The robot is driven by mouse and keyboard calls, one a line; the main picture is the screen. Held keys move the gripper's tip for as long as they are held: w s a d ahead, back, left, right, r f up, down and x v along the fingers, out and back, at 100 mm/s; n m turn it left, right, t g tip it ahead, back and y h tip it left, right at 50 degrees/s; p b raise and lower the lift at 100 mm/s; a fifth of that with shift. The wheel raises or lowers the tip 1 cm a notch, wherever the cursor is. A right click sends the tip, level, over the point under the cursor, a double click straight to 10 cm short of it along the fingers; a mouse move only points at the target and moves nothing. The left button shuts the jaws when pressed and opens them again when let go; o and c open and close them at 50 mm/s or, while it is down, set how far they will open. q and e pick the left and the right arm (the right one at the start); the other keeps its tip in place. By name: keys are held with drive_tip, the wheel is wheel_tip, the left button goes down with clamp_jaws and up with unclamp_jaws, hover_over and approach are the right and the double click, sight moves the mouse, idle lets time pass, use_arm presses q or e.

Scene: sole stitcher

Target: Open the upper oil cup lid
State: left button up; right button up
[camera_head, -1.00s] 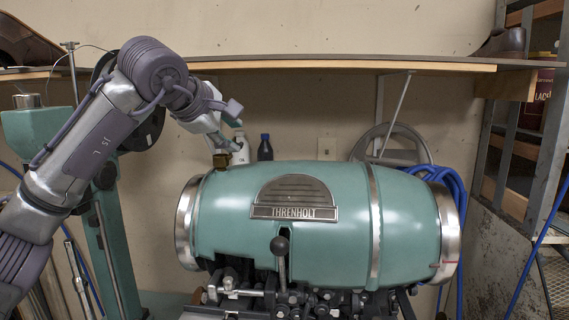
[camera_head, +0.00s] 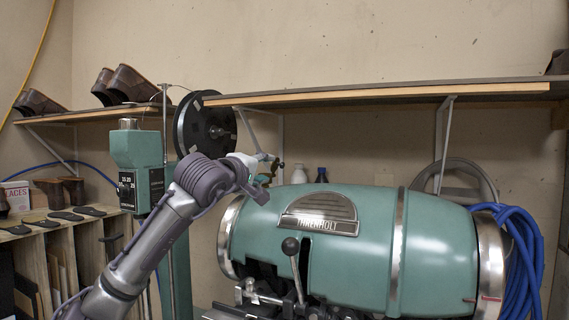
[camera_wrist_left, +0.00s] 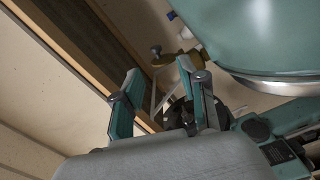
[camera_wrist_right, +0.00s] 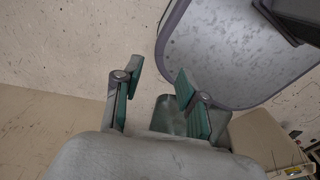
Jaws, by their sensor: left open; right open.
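The machine (camera_head: 375,245) is a green barrel-shaped body with metal bands and a THRENHOLT badge. A small brass fitting (camera_wrist_left: 184,60), which looks like the upper oil cup, shows in the left wrist view beside the green body, with a small knob (camera_wrist_left: 156,50) at its left. I cannot tell whether its lid is open or shut. My left gripper (camera_head: 268,168) is over the machine's upper left end and hides most of that spot in the head view. In its wrist view the left gripper (camera_wrist_left: 158,76) is open and empty, its right fingertip close to the brass fitting. My right gripper (camera_wrist_right: 160,76) is open and empty, away from the machine.
A wooden shelf (camera_head: 380,97) runs along the wall above the machine. A black reel (camera_head: 205,125) and a green post (camera_head: 137,165) stand behind my left arm. A ball-topped lever (camera_head: 291,247) stands at the machine's front. Blue hose (camera_head: 517,260) hangs at the right.

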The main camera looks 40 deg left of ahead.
sight(281, 166)
use_arm(q)
drive_tip(key=p+x, duration=0.1)
drive_tip(key=x, duration=0.1)
drive_tip(key=p+x, duration=0.1)
drive_tip(key=x, duration=0.2)
drive_tip(key=d+p+x, duration=0.1)
drive_tip(key=x, duration=0.1)
drive_tip(key=shift+w+a+r, duration=0.15)
drive_tip(key=shift+w, duration=0.3)
drive_tip(key=shift+w+a, duration=0.25)
drive_tip(key=shift+w, duration=0.25)
use_arm(e)
drive_tip(key=r, duration=0.1)
drive_tip(key=d+r, duration=0.2)
drive_tip(key=r, duration=0.1)
use_arm(q)
drive_tip(key=shift+d, duration=0.1)
use_arm(e)
drive_tip(key=shift+a, duration=0.1)
use_arm(q)
clamp_jaws()
use_arm(e)
drive_tip(key=shift+a, duration=0.5)
